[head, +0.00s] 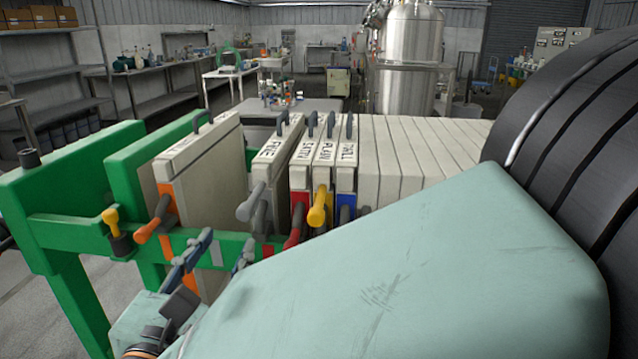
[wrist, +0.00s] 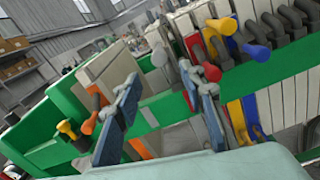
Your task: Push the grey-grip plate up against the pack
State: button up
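The grey-grip plate (head: 263,168) is a pale upright plate on the green frame, its top label partly readable. Its grey grip (head: 252,203) points toward me; it also shows in the wrist view (wrist: 160,57). The pack (head: 400,160) stands to its right, with red-, yellow- and blue-grip plates at its near end. A narrow space seems to separate the grey-grip plate from the red-grip plate (head: 301,165). My gripper (head: 228,246) is below the grey grip, fingers spread. In the wrist view my gripper (wrist: 160,75) is open and empty, the grey grip appearing between its fingertips.
An orange-grip plate (head: 205,165) stands apart to the left, near the green end plate (head: 125,165). Free room lies between it and the grey-grip plate. The green side rail (head: 232,247) runs under the grips. The red grip (wrist: 212,72) is close beside my right finger.

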aim_at(243, 217)
jog(key=w, duration=0.7)
jog(key=w+b, duration=0.1)
jog(key=w, duration=0.2)
jog(key=shift+w+d, duration=0.25)
jog(key=shift+d, duration=0.1)
grip_shut()
